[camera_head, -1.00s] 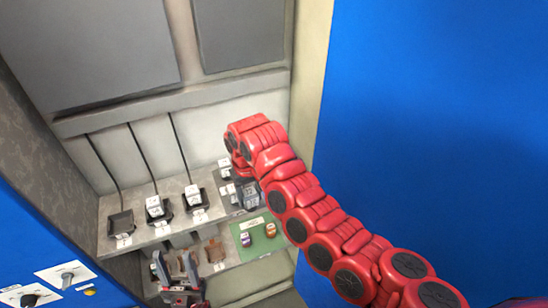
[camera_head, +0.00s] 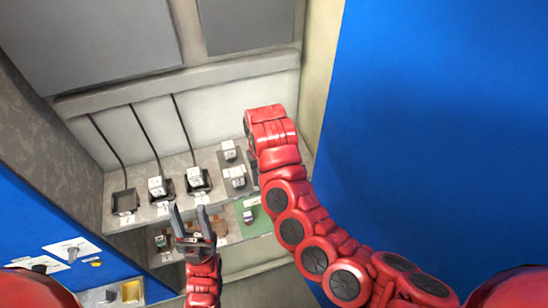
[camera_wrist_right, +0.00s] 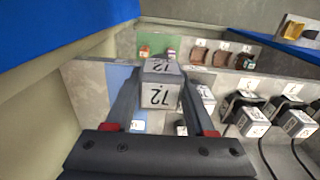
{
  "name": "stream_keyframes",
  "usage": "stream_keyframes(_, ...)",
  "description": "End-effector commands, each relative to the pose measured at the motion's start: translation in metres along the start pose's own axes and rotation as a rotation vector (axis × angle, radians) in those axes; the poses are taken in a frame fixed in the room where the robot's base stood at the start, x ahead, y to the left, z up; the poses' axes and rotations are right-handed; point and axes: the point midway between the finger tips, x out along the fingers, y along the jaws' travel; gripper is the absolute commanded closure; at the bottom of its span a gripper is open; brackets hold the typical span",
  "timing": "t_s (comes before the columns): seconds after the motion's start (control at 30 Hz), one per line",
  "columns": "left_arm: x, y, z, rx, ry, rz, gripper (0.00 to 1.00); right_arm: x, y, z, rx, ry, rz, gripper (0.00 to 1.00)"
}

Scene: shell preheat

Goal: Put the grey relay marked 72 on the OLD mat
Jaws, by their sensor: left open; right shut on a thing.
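In the right wrist view, my right gripper (camera_wrist_right: 160,98) is shut on the grey relay marked 72 (camera_wrist_right: 160,95). The relay is between the fingers above a shelf, with its 72 faces toward the camera. A blue mat (camera_wrist_right: 118,80) shows beside the left finger; no OLD marking can be read. In the head view, the red right arm hides the right gripper and the held relay. My left gripper (camera_head: 189,212) is open and empty, in front of the lower shelf. A green mat (camera_head: 264,224) lies on that shelf; its label is too small to read.
Black sockets with cables stand on the upper shelf. The left socket (camera_head: 125,202) is empty; two others hold pale relays (camera_head: 157,186). More relays (camera_head: 234,175) stand on a dark grey mat right of them. A blue panel (camera_head: 430,120) walls the right side.

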Motion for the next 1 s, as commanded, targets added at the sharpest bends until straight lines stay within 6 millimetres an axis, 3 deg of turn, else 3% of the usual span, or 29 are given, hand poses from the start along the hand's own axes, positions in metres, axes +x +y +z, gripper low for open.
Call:
stream_keyframes(0.07, -0.008, 0.000, 0.001, 0.000, 0.000, 0.000, 0.50, 0.006, 0.012, -0.007, 0.006, -0.009, 0.008, 1.00)
stream_keyframes(0.2, -0.038, 0.002, 0.006, 0.000, 0.000, 0.000, 0.50, 0.009, 0.013, -0.022, 0.000, 0.013, 0.002, 1.00)
stream_keyframes(0.47, -0.078, 0.004, 0.013, 0.000, 0.000, 0.000, 0.50, 0.013, 0.023, -0.028, 0.007, -0.006, 0.006, 1.00)
stream_keyframes(0.6, -0.064, 0.003, 0.011, 0.000, 0.001, 0.000, 0.50, 0.005, 0.027, -0.041, 0.006, -0.010, 0.001, 1.00)
stream_keyframes(1.0, -0.065, 0.003, 0.011, 0.000, 0.000, 0.000, 0.50, 0.011, 0.048, -0.076, 0.002, -0.009, 0.003, 1.00)
